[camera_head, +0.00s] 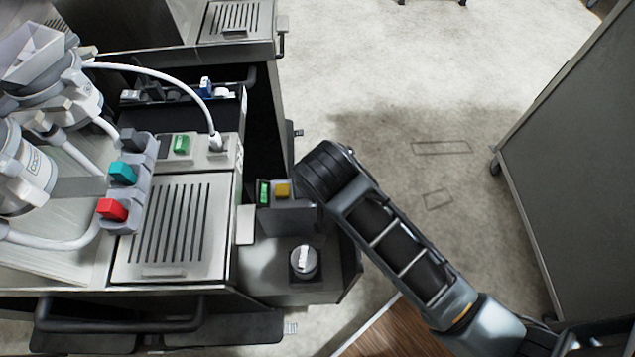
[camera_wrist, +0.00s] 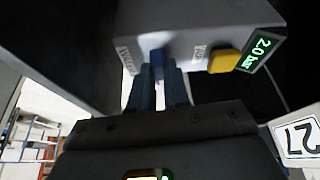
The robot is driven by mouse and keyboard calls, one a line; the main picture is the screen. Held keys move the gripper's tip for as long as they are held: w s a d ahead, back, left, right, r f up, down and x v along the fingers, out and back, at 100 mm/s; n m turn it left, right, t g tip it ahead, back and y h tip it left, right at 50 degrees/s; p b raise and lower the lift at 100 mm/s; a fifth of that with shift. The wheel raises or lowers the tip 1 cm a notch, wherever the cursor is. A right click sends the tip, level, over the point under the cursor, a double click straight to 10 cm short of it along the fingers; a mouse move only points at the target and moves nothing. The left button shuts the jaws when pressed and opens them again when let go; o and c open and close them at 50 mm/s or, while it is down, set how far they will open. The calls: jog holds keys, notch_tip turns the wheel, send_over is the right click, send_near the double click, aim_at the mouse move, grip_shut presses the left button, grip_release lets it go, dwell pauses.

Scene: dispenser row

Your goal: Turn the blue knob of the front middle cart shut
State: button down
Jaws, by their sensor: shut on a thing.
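The blue knob (camera_wrist: 157,60) sits on the face of a grey control box (camera_wrist: 185,22) in the wrist view. My gripper (camera_wrist: 157,82) has its two fingers on either side of the knob and is shut on it. Small labels flank the knob, too tilted to read surely. Beside it are a yellow knob (camera_wrist: 223,61) and a green display reading 2.0 bar (camera_wrist: 257,55). In the head view the box (camera_head: 290,218) sits at the cart's right side, and my arm hides the blue knob and the fingertips.
A round grey-white dial (camera_head: 304,262) stands on the low shelf below the box. The cart (camera_head: 175,230) carries red, teal and dark switches on its left. A large grey cabinet (camera_head: 590,190) stands at the right. Open floor (camera_head: 420,110) lies between.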

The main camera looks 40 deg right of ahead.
jog(key=shift+m+h, duration=0.3)
jog(key=shift+m, duration=0.3)
jog(key=c, duration=1.1)
grip_release()
jog(key=v, duration=0.7)
jog(key=shift+r, duration=0.4)
